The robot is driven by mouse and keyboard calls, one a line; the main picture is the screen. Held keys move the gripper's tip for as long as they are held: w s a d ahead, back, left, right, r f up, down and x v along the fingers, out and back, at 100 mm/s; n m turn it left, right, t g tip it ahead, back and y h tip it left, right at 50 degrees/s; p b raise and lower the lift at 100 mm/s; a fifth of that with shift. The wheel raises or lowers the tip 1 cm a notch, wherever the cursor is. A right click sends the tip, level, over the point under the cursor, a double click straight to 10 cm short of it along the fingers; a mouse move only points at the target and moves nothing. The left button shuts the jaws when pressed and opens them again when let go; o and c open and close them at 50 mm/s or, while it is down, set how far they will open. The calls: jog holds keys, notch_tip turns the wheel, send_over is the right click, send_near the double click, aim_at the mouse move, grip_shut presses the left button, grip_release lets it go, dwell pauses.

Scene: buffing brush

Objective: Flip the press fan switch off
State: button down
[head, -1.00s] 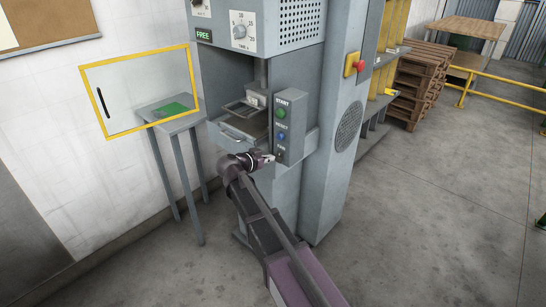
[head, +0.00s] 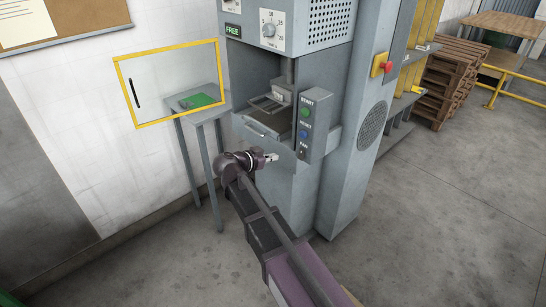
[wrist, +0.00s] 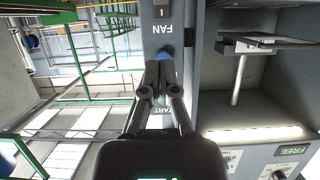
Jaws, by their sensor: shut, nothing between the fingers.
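The fan switch (head: 301,155) is a small dark rocker under the FAN label, low on the grey control box (head: 318,120) of the press. Part of it shows at the top edge of the wrist view (wrist: 162,9). Its position, on or off, is too small to tell. My gripper (head: 272,157) is shut and empty, left of the box's lower end, with a visible gap in the head view. In the wrist view my fingertips (wrist: 160,60) point at the box face, over the blue reset button (wrist: 166,50), which they partly hide.
The green start button (head: 305,112) sits higher on the box. The press's open bay with a tray (head: 262,130) is to the left. A yellow-framed clear door (head: 172,82) stands open in front of a small side table (head: 204,115).

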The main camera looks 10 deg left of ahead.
jog(key=shift+f, duration=0.1)
jog(key=shift+a+f, duration=0.3)
jog(key=shift+f, duration=0.25)
dwell(0.3)
jog(key=b, duration=0.6)
send_near(300, 157)
jog(key=x, duration=0.7)
jog(key=shift+w+d, duration=0.2)
jog(key=shift+w, duration=0.1)
jog(key=shift+d+f, duration=0.1)
